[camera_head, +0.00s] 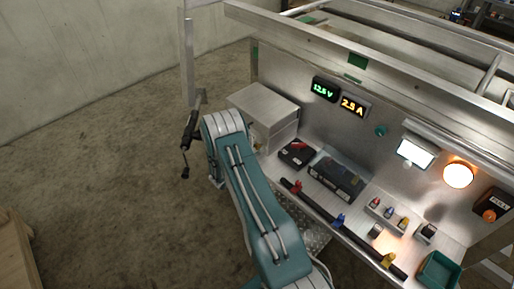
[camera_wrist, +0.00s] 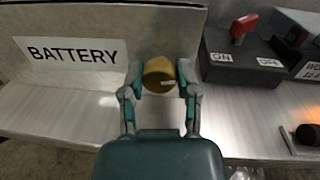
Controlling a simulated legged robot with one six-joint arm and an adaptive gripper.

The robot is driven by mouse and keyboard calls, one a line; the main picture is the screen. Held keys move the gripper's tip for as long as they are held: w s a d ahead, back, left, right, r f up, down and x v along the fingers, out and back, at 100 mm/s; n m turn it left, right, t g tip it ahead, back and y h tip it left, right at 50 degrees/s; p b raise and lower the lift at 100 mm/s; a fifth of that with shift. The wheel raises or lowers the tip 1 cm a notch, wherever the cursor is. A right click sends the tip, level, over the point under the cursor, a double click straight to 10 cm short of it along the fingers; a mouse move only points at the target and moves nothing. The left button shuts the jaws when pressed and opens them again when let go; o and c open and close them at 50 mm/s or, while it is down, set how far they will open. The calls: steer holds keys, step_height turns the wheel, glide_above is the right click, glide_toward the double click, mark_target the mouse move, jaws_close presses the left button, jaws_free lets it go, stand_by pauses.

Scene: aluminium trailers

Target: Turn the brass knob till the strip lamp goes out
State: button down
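The brass knob (camera_wrist: 159,78) is on the front of an aluminium box marked BATTERY in the wrist view. My gripper (camera_wrist: 160,72) has one finger on each side of the knob, close against its edges; it looks shut on it. A small pale mark shows at the knob's lower right. In the head view my arm hides the knob and the gripper, which is at the aluminium box (camera_head: 265,104). A lamp with a bright white rectangular face (camera_head: 415,152) is lit on the back panel, and a round warm lamp (camera_head: 458,176) beside it is lit too.
A black switch box with a red lever (camera_wrist: 243,27) stands right of the knob, marked ON and OFF. Displays (camera_head: 324,89) read 12.5 V and 2.5 A. The bench holds several black boxes, a dark bar with coloured clamps (camera_head: 341,220) and a green bin (camera_head: 437,270).

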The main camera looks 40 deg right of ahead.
steer(key=shift+w+m, duration=0.1)
steer(key=shift+m, duration=1.4)
steer(key=shift+c, duration=1.7)
jaws_free()
steer(key=s+a, duration=0.2)
steer(key=a, duration=0.9)
steer(key=shift+a+f, duration=0.2)
steer(key=shift+a, duration=0.2)
